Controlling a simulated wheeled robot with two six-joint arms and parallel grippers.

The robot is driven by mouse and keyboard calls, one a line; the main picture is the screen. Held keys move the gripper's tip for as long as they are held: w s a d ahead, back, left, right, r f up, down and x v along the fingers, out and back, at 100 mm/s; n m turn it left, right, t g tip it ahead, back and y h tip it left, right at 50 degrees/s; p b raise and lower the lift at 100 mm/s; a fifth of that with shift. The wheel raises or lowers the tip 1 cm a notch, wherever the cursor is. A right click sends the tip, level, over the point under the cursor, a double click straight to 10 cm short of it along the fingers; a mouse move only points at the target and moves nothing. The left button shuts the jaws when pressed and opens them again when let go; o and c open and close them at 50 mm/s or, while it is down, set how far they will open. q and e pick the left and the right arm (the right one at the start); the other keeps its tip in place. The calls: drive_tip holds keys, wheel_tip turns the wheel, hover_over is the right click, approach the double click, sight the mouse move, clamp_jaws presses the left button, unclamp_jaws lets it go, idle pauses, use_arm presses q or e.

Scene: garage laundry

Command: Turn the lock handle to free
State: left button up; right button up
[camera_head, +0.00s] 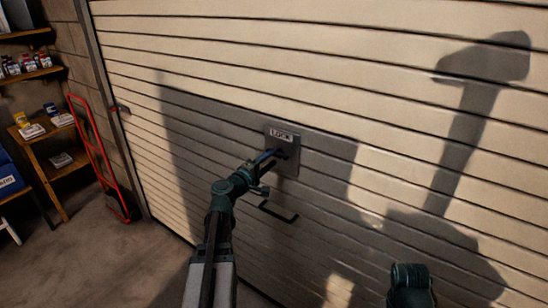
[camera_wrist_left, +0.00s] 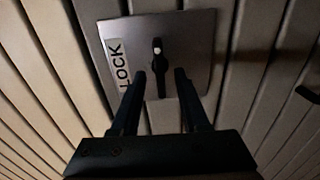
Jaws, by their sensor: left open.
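The lock plate (camera_head: 291,160) is a grey metal square on the slatted garage door, with a white label reading LOCK. It also shows in the left wrist view (camera_wrist_left: 195,40). The lock handle (camera_wrist_left: 158,68) is a small dark lever on the plate, pointing along the gap between my fingers in the left wrist view. My left gripper (camera_head: 270,157) is open in front of the plate. In the left wrist view its two fingertips (camera_wrist_left: 161,73) lie on either side of the lever's lower end, apart from it in the picture. In the head view the gripper partly hides the lever.
The garage door (camera_head: 330,30) fills most of the view. A black pull handle (camera_head: 278,212) sits below the plate. A red hand truck (camera_head: 97,155) and wooden shelves (camera_head: 40,140) stand at the left. Part of my right arm shows at the bottom right. The floor at lower left is clear.

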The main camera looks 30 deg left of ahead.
sight(278, 154)
use_arm(q)
drive_tip(key=shift+w+d, duration=0.1)
drive_tip(key=shift+w, duration=1.05)
drive_tip(key=shift+c, duration=0.2)
clamp_jaws()
